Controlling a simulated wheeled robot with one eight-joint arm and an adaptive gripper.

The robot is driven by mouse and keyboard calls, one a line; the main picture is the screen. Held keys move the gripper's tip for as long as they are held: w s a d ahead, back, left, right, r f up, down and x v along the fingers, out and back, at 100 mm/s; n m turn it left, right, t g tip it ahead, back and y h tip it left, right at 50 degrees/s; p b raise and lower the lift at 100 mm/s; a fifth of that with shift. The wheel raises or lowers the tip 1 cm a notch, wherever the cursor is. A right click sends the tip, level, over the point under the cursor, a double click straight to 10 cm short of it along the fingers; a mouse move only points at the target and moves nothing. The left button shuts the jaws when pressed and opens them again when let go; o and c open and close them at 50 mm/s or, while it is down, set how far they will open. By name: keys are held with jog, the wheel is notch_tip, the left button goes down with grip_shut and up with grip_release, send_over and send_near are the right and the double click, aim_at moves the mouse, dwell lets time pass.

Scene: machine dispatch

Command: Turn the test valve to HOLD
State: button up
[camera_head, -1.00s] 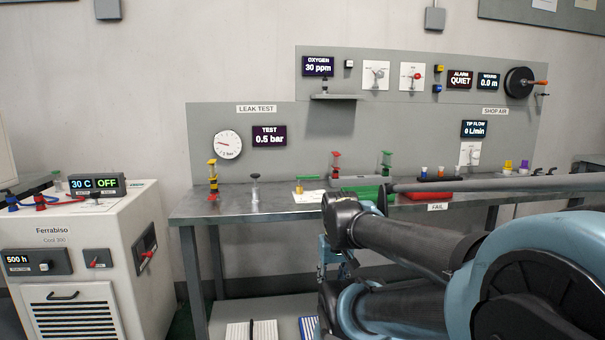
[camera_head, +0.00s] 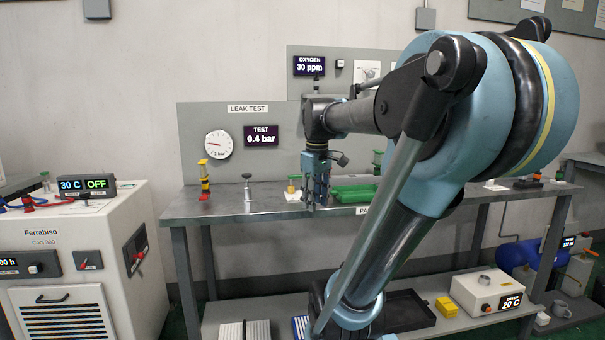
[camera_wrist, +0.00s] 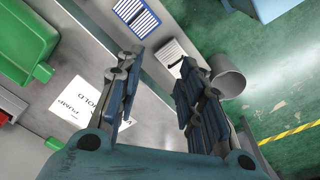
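A white card lettered PUMP and HOLD (camera_wrist: 82,104) lies on the bench in the wrist view. In the head view a white card (camera_head: 292,196) lies left of my gripper, with a small green-topped fitting (camera_head: 292,184) on it; I cannot tell whether this is the test valve or how it is turned. The TEST display (camera_head: 261,136) reads 0.4 bar beside a round dial (camera_head: 218,144). My gripper (camera_head: 315,204) points down over the bench, right of the card. In the wrist view its fingers (camera_wrist: 158,97) are spread, with nothing between them.
A metal bench (camera_head: 225,206) carries a yellow-and-red fitting (camera_head: 204,180), a black-knobbed post (camera_head: 247,186) and a green tray (camera_head: 353,194). A white machine (camera_head: 65,240) stands at left. The wrist view shows a grey cup (camera_wrist: 228,77) beyond the fingers.

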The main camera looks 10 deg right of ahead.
jog(key=w+r+n+g, duration=0.1)
jog(key=w+r+n, duration=1)
jog(key=w+r, duration=1)
jog(key=f, duration=1.2)
jog(key=w+f, duration=0.1)
jog(key=f, duration=0.5)
jog(key=shift+d, duration=0.3)
jog(key=shift+w, duration=0.1)
grip_shut()
